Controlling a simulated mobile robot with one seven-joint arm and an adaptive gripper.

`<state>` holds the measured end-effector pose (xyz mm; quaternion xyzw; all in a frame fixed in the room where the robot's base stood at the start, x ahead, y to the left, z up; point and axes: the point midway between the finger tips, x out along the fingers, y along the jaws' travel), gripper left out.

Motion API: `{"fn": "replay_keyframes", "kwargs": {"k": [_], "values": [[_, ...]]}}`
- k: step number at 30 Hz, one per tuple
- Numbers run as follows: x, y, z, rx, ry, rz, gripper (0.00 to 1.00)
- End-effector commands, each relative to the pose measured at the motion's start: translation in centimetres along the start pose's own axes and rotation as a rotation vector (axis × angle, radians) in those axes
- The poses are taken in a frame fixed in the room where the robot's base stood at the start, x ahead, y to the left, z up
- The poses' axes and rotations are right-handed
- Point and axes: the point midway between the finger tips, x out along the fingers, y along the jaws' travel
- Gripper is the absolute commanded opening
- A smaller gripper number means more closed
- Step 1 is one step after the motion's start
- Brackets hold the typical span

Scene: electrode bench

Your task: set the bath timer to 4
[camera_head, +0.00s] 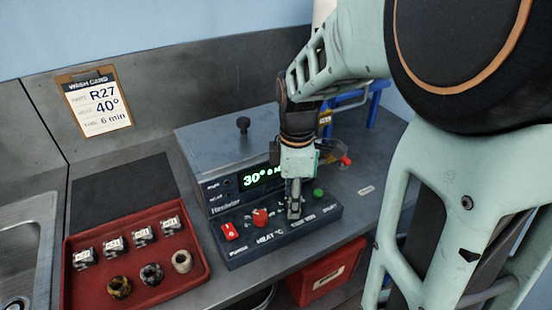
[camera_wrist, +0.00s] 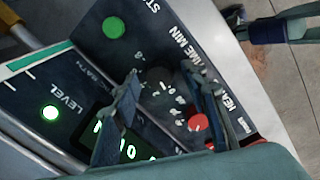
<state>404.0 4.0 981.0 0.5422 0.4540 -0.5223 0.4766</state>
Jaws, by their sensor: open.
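The bath's control panel (camera_head: 270,238) sits at the front of the grey bath unit (camera_head: 215,150). My gripper (camera_head: 294,212) points down over the panel's "TIME MIN" spot and hides the timer knob in the head view. In the wrist view my gripper (camera_wrist: 165,88) is open, its fingers on either side of the dark timer dial (camera_wrist: 160,90) with white marks. The knob's pointer is too dark to read, and I cannot tell whether the fingers touch it. The green display (camera_head: 264,177) reads 30° and what looks like 0, partly hidden.
A red heat knob (camera_head: 260,217) and red power switch (camera_head: 229,231) lie left of my gripper; a green start button (camera_head: 318,193) lies right. A wash card (camera_head: 97,104) reads R27, 40°, 6 min. A red tray (camera_head: 203,262) holds several small parts.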

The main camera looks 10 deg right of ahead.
Motion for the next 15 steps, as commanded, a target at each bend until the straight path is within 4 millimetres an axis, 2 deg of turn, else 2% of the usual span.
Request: {"fn": "replay_keyframes", "kwargs": {"k": [2,12,15], "values": [[-0.01,0.0,0.0,0.0,0.0,0.0,0.38],[-0.03,0.0,0.0,0.0,0.0,0.0,0.01],[-0.03,0.0,0.0,0.001,0.0,0.0,0.0]]}}
